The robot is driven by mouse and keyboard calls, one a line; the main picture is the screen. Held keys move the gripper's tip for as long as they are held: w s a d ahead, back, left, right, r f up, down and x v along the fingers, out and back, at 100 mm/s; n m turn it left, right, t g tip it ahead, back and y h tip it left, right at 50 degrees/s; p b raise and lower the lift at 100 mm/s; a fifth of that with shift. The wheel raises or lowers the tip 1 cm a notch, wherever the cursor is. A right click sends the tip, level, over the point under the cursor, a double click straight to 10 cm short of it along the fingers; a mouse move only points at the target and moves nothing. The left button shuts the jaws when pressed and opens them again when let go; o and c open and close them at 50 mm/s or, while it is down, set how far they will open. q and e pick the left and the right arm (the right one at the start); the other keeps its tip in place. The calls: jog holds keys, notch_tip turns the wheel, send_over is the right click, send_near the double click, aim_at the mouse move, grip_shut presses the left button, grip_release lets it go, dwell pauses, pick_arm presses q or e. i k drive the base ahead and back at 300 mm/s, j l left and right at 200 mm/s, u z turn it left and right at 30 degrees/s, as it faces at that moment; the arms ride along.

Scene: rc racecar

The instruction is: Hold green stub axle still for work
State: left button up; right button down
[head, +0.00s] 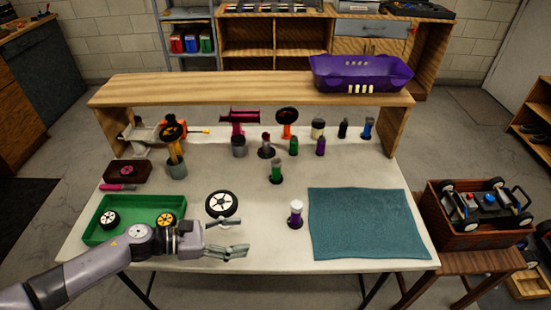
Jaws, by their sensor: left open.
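A green upright part (277,168) with a dark base stands near the middle of the white table (270,255). A smaller green-topped part (294,146) stands behind it in the back row. I cannot tell for certain which one is the green stub axle. My left gripper (240,237) is open and empty over the front of the table. It is in front of and left of both green parts, apart from them. My right gripper is not in view.
A wheel (222,204) lies just behind my left gripper. A purple part with a white top (296,213) stands to its right, left of a teal mat (368,223). A green tray (94,237) holds wheels. A wooden shelf (220,88) spans the back, bearing a purple basket (360,71).

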aim_at(276, 162)
jog(key=i, duration=1.05)
